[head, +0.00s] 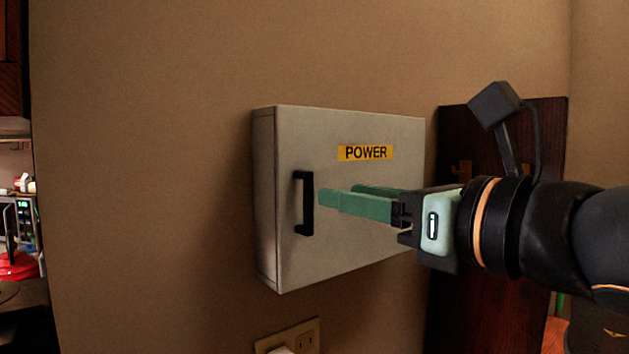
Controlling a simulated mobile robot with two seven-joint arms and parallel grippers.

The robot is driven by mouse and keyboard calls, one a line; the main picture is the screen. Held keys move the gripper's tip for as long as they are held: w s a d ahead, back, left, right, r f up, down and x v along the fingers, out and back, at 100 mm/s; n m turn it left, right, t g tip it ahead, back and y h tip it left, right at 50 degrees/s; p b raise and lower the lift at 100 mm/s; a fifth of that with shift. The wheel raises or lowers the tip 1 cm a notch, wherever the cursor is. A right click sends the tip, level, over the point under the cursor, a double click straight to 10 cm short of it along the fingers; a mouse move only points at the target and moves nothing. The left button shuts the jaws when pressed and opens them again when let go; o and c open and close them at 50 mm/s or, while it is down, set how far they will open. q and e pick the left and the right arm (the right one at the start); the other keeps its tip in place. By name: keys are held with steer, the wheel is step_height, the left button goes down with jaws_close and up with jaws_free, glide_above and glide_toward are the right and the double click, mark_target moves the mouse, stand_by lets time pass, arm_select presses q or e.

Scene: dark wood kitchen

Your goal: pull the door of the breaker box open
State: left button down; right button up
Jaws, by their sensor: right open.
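The breaker box (340,245) is a light grey box on the brown wall, with a yellow POWER label on its front. Its door looks shut. A black upright handle (305,203) is at the left side of the door. My right gripper (335,194) comes in from the right, with its green fingers pointing left across the front of the door. The fingertips are just right of the handle, with nothing between them. I cannot tell whether they touch the handle. My left gripper is not in view.
A wall outlet (300,338) with something white at it is below the box. A dark wood panel (470,290) stands right of the box. At the far left are a counter and a red item (18,266). The wall left of the box is clear.

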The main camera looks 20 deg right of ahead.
mark_target(311, 188)
steer(key=p+x, duration=0.1)
steer(key=x, duration=0.5)
steer(key=shift+w+a, duration=0.1)
steer(key=shift+w, duration=0.25)
jaws_close()
stand_by(1.1)
